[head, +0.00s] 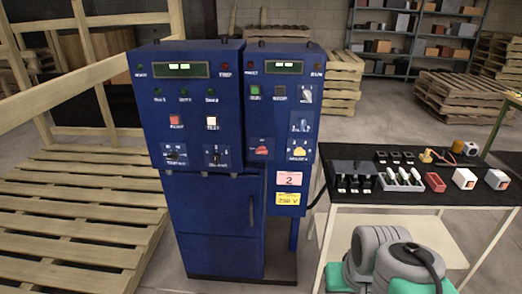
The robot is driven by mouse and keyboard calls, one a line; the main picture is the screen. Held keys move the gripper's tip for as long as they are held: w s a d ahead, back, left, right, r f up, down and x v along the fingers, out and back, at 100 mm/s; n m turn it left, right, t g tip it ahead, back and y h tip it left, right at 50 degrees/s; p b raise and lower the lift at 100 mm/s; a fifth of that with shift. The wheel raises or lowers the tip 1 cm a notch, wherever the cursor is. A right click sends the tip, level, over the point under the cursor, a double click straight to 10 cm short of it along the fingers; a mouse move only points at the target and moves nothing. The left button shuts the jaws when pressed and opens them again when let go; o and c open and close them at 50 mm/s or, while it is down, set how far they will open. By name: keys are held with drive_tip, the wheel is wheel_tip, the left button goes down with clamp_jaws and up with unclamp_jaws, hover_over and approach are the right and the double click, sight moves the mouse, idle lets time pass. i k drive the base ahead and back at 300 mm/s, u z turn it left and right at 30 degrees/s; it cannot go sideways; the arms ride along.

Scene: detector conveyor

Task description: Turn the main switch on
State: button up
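A blue control cabinet (220,200) stands upright in the centre of the head view, with two panels side by side. The right panel carries a red rotary knob (262,149) and a knob on a yellow plate (299,152), plus smaller switches (306,94) above. The left panel has a red button (175,121), a white button (211,123) and two dark selectors low down. Labels are too small to read, so I cannot tell which control is the main switch. Both displays (181,69) are lit green.
A black-topped table (350,197) right of the cabinet holds dark and white holders, a red box (435,181) and white-and-red blocks (465,178). Wooden pallets (75,230) and a timber frame lie left. Shelves and more pallets stand behind. A strip of floor is clear before the cabinet.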

sight(262, 149)
drive_tip(key=u, duration=0.35)
drive_tip(key=k, duration=0.5)
drive_tip(key=u, duration=1.45)
drive_tip(key=i, duration=1)
drive_tip(key=z, duration=0.65)
